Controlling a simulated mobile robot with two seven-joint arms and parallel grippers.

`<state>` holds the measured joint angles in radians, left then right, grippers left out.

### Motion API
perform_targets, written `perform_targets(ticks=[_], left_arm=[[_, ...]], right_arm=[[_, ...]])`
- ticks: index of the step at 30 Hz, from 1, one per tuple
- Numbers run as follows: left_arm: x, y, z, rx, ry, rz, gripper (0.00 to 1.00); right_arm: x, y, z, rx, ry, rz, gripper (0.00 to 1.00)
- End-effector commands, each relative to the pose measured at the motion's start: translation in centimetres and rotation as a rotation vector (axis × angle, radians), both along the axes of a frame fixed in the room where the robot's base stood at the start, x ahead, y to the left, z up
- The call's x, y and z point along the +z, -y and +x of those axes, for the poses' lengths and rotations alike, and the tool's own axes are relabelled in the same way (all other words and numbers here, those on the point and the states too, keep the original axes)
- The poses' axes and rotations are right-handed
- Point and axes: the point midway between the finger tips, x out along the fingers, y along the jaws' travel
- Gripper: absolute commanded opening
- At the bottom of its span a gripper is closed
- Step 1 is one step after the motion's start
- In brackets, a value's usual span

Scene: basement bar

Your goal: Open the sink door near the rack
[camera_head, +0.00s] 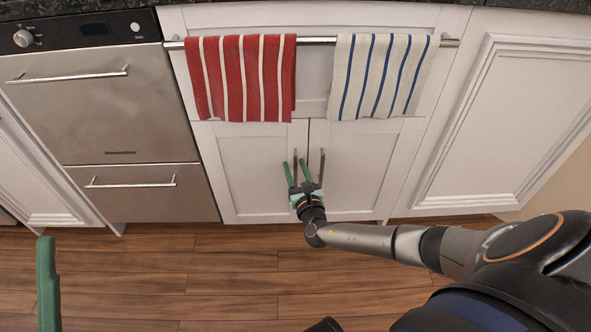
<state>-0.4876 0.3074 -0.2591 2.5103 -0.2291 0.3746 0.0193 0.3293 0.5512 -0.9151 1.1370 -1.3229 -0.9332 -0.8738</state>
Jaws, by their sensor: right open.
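The white sink cabinet has a left door (248,168) and a right door (362,160), and both look closed. Each has an upright metal handle by the middle seam: the left handle (295,158) and the right handle (322,163). My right gripper (296,168) is open in front of the left door. Its green fingers appear on either side of the left handle; contact cannot be told. Above the doors is the towel rack (316,41). One green finger of my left gripper (47,284) shows at the lower left, far from the doors; its opening cannot be told.
A red striped towel (240,78) and a white-and-blue striped towel (382,76) hang from the rack above the doors. A steel appliance (105,110) stands to the left, a white panel (510,120) to the right. The wood floor (190,270) in front is clear.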

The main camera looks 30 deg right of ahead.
Motion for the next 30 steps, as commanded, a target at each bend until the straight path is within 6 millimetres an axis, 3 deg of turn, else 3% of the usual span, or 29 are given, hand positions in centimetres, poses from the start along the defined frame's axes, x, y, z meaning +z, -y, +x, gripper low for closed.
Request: perform_targets(ticks=[4, 16, 30], left_arm=[[0.03, 0.02, -0.01, -0.001, 0.0, -0.001, 0.5], [0.04, 0.04, -0.04, -0.002, 0.0, -0.002, 0.5], [0.04, 0.04, -0.04, -0.002, 0.001, -0.003, 0.5]], right_arm=[[0.03, -0.03, -0.01, 0.0, 0.0, 0.001, 0.44], [0.02, -0.03, -0.03, 0.0, 0.0, 0.001, 0.0], [0.01, -0.03, -0.04, 0.0, 0.0, 0.0, 0.0]])
